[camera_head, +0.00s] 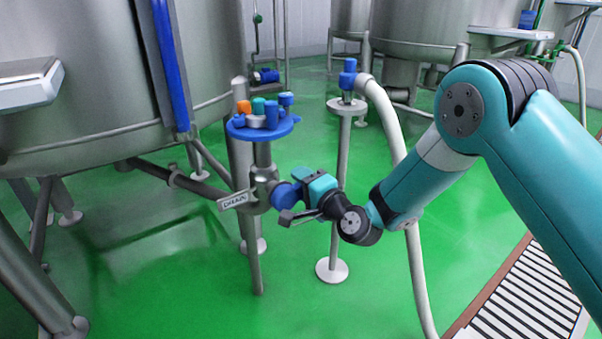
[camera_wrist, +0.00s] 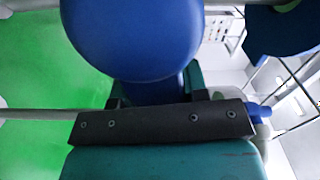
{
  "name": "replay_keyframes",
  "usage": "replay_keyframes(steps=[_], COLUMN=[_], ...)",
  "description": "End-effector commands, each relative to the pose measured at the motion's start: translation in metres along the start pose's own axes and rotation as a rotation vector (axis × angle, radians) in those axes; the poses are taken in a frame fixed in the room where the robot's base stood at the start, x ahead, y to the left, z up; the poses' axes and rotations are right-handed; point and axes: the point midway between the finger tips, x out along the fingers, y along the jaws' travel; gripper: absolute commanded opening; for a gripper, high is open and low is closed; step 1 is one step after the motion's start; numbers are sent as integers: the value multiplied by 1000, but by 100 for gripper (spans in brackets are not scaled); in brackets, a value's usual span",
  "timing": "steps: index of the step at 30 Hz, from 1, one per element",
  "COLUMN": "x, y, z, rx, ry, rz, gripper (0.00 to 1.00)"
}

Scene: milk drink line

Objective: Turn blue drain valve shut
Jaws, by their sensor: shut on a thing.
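The blue drain valve handle (camera_head: 286,195) sits on the side of a steel valve body (camera_head: 262,188) with a white DRAIN tag (camera_head: 234,200). My gripper (camera_head: 304,191) is shut on the blue handle from the right. In the wrist view the rounded blue handle (camera_wrist: 130,40) fills the top middle, in front of my gripper (camera_wrist: 160,100). The fingertips are mostly hidden behind the handle and the dark gripper bar. I cannot tell from these frames how far the handle is turned.
A round blue tray (camera_head: 290,127) with several coloured pieces stands just above the valve. A steel stand (camera_head: 340,190) and a white hose (camera_head: 390,125) are close by on the right. A large steel tank (camera_head: 80,100) is at left. Green floor (camera_head: 190,290) is open below.

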Motion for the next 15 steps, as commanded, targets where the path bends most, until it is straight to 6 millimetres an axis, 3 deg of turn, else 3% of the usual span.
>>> replay_keyframes(steps=[15], x=[0], y=[10], z=[1], rx=[168], ry=[0], rz=[1], gripper=[0])
